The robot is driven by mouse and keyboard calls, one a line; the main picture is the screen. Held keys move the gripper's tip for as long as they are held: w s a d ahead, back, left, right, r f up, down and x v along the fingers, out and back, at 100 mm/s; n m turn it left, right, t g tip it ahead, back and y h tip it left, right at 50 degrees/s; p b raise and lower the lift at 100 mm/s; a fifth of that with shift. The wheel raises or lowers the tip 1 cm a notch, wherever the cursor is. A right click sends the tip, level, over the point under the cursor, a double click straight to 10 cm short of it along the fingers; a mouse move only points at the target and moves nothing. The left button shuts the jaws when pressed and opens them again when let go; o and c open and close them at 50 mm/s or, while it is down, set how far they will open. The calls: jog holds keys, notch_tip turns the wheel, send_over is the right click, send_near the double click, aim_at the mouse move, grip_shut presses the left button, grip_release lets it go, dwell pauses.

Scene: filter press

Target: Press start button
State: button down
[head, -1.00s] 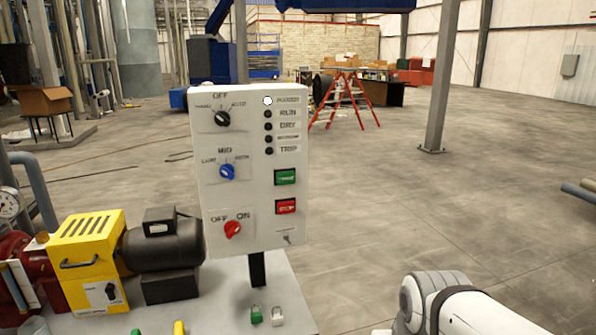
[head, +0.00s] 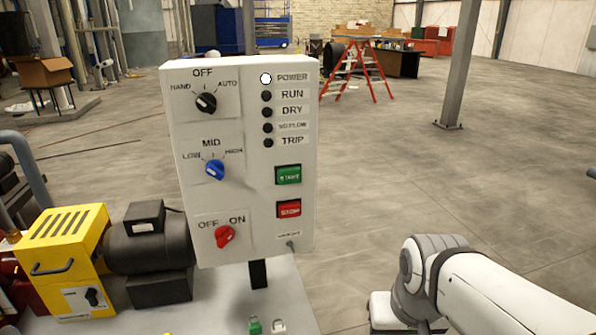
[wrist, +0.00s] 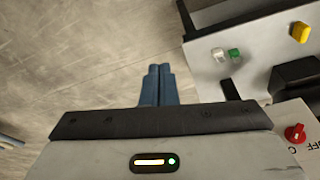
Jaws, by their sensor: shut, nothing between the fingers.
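The green start button (head: 288,175) sits on the right side of the white control panel (head: 245,215), above the red stop button (head: 289,208). The white POWER lamp (head: 266,78) looks lit, and the lamps below it are dark. My gripper (wrist: 158,85) shows in the wrist view with its two blue fingers shut together and empty, over the floor. The panel's red knob (wrist: 295,133) shows at the right edge of that view. The start button is not in the wrist view. In the head view my arm is at the lower right, apart from the panel; the fingers are not visible there.
A yellow guarded unit (head: 65,245) and a black motor (head: 150,240) stand left of the panel. Small green (head: 255,326) and white (head: 279,326) padlocks lie on the base plate below. A red stepladder (head: 358,70) stands far back.

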jog(key=w+a+r+m+g+y+p, duration=0.1)
jog(key=a+m+g+y, duration=0.1)
jog(key=a+m+y, duration=0.4)
jog(key=w+a+r+m+g+y+p, duration=0.15)
jog(key=a+m+y, duration=0.25)
jog(key=a+m, duration=0.45)
jog(key=w+r+m+t+y, duration=0.4)
jog(key=w+m+t, duration=0.1)
jog(key=w+m, duration=0.4)
jog(key=w+r+m+t+y, duration=0.4)
jog(key=w+m+t, duration=0.2)
jog(key=w+m, duration=0.3)
jog(key=m, duration=0.3)
jog(key=shift+d+p, duration=0.3)
jog(key=shift+w+r, duration=0.1)
jog(key=shift+w, duration=0.1)
send_near(278, 175)
jog(key=shift+x, duration=2)
jog(key=shift+s+r, duration=0.1)
